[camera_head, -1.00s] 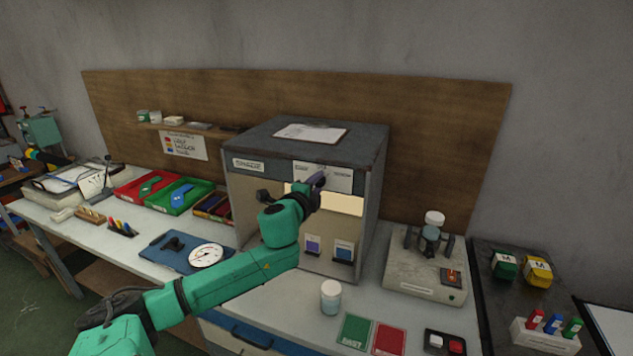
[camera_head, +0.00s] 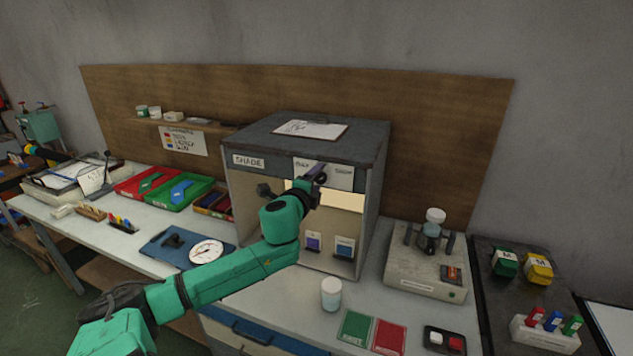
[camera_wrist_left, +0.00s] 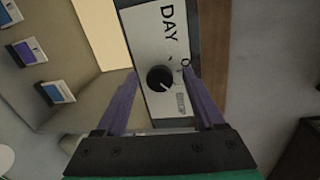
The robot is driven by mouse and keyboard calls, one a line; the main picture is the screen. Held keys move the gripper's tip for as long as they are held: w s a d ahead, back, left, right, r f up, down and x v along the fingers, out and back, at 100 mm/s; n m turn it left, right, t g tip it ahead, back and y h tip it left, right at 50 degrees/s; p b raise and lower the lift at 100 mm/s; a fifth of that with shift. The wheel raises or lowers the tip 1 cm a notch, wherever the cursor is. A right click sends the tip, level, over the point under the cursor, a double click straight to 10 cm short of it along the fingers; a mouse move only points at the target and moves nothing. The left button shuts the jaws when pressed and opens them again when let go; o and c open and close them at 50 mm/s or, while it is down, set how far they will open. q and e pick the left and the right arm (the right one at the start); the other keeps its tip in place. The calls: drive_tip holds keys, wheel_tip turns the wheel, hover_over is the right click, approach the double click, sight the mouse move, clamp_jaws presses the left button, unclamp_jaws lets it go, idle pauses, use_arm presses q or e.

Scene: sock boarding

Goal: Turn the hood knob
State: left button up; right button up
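The hood (camera_head: 300,150) is a grey-topped box with a lit, open front. A white label panel (camera_wrist_left: 145,45) sits on its upper front edge, marked "DAY" in the left wrist view. The knob (camera_wrist_left: 160,79) is small, round and black with a pale pointer line, mounted on that panel. My left gripper (camera_head: 318,172) is at the panel, hiding the knob in the head view. In the left wrist view its purple fingers (camera_wrist_left: 162,72) are spread open, one on each side of the knob, with visible gaps. My right gripper is out of view.
Small cards (camera_head: 344,246) stand inside the hood. A clipboard (camera_head: 310,129) lies on top. On the bench, a white-lidded jar (camera_head: 331,294) stands in front and a grey device (camera_head: 425,272) to the right. Red and green trays (camera_head: 175,195) lie to the left.

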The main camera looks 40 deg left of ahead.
use_arm(q)
drive_tip(key=shift+s+d, duration=0.35)
drive_tip(key=shift+s, duration=0.15)
drive_tip(key=v, duration=1.3)
drive_tip(key=shift+s, duration=0.3)
drive_tip(key=shift+a, duration=0.15)
